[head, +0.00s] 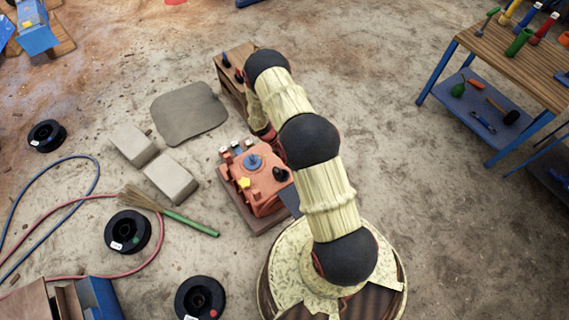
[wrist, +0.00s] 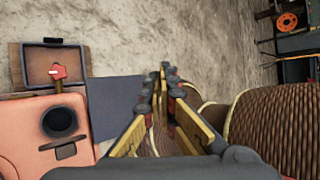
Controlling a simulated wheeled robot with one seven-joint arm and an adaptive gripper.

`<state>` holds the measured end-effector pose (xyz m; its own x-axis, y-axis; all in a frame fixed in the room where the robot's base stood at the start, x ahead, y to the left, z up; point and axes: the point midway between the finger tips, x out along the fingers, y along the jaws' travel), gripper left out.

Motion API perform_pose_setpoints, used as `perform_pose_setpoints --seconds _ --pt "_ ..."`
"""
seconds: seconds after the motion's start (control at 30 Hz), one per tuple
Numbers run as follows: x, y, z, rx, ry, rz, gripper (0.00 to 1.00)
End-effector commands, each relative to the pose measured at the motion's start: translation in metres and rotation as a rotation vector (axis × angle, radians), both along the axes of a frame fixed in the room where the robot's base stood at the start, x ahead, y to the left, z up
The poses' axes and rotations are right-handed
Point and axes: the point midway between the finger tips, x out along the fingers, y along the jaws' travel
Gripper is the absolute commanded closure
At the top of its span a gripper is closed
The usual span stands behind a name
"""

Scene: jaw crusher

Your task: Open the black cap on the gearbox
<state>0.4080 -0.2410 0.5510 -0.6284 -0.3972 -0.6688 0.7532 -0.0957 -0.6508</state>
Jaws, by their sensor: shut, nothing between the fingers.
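The orange gearbox (head: 262,197) stands on the ground left of my arm in the head view, with a blue round part, a yellow part and a black cap (head: 281,174) on top. In the wrist view the gearbox (wrist: 25,135) fills the lower left. A dark round part, seemingly the black cap (wrist: 60,122), sits on its top face. My gripper (wrist: 166,70) is shut and empty, to the right of the gearbox and apart from the cap in that view. The head view does not clearly show my fingers, as my arm covers them.
A wooden box (head: 232,68) stands behind the gearbox. Grey blocks (head: 170,178), a green-handled broom (head: 190,222) and black spools (head: 128,231) lie to the left. A workbench (head: 515,55) with tools is at the upper right. Open ground lies between it and my arm.

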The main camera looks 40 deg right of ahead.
Motion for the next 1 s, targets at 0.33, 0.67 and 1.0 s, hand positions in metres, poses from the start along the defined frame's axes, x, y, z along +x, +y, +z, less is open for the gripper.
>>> perform_pose_setpoints --seconds 0.33,0.67,1.0 --pt "-0.004 0.001 -0.008 -0.355 -0.491 -1.122 1.0" --pt "0.045 0.012 -0.025 -0.748 -0.688 -2.091 1.0" --pt "0.09 0.001 -0.033 -1.065 -0.662 -2.838 1.0"
